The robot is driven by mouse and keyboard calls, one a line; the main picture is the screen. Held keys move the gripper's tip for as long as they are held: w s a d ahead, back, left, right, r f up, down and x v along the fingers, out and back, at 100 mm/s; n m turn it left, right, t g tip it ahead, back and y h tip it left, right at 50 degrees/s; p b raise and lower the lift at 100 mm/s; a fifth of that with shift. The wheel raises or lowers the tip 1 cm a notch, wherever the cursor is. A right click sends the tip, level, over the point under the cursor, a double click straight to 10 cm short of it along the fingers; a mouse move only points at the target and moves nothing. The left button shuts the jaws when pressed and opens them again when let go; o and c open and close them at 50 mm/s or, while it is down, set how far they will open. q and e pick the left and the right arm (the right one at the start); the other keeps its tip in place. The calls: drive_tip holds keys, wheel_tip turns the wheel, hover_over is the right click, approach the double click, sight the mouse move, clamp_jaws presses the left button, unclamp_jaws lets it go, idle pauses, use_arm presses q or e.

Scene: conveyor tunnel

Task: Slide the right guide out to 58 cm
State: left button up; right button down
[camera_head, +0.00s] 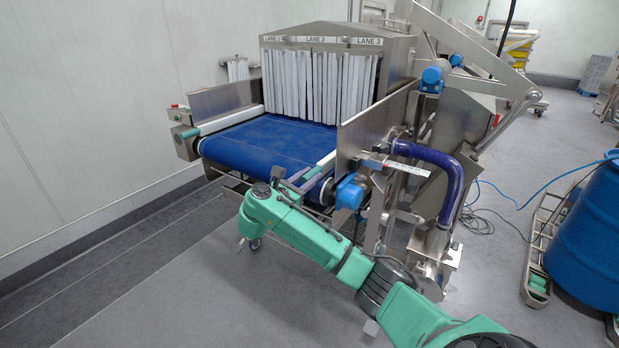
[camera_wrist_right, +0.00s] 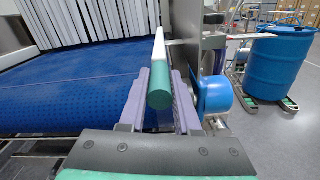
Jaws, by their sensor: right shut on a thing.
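The right guide is a white rail (camera_head: 326,162) along the right side of the blue belt (camera_head: 268,143). In the right wrist view the guide is a white bar (camera_wrist_right: 158,48) with a round green end (camera_wrist_right: 159,88). My right gripper (camera_head: 312,181) is at the near end of this guide. In the right wrist view its purple fingers (camera_wrist_right: 160,100) stand on both sides of the green end and are shut on it. The left guide (camera_head: 225,120) is a white rail with a green end on the belt's left side. My left gripper is out of view.
White strip curtains (camera_head: 310,85) hang at the tunnel mouth under lane labels. A steel side plate (camera_head: 375,125) and a blue motor (camera_head: 349,192) stand close right of my gripper. A blue drum (camera_head: 592,230) is at far right. Floor at front left is clear.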

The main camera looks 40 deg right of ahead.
drive_tip(key=shift+w+a+f+t+b, duration=0.15)
drive_tip(key=shift+a+f+t+b, duration=0.2)
drive_tip(key=shift+a+f, duration=0.1)
drive_tip(key=shift+f+y+b, duration=0.15)
drive_tip(key=shift+y+b, duration=0.15)
drive_tip(key=shift+b, duration=0.05)
drive_tip(key=s, duration=0.1)
drive_tip(key=s+d+b, duration=0.1)
drive_tip(key=s+r, duration=0.1)
drive_tip(key=s, duration=0.1)
drive_tip(key=shift+d, duration=0.4)
drive_tip(key=shift+s, duration=0.1)
drive_tip(key=c, duration=0.8)
unclamp_jaws()
drive_tip(key=shift+o, duration=0.9)
drive_tip(key=shift+s+d+r, duration=0.1)
drive_tip(key=shift+s+d, duration=0.1)
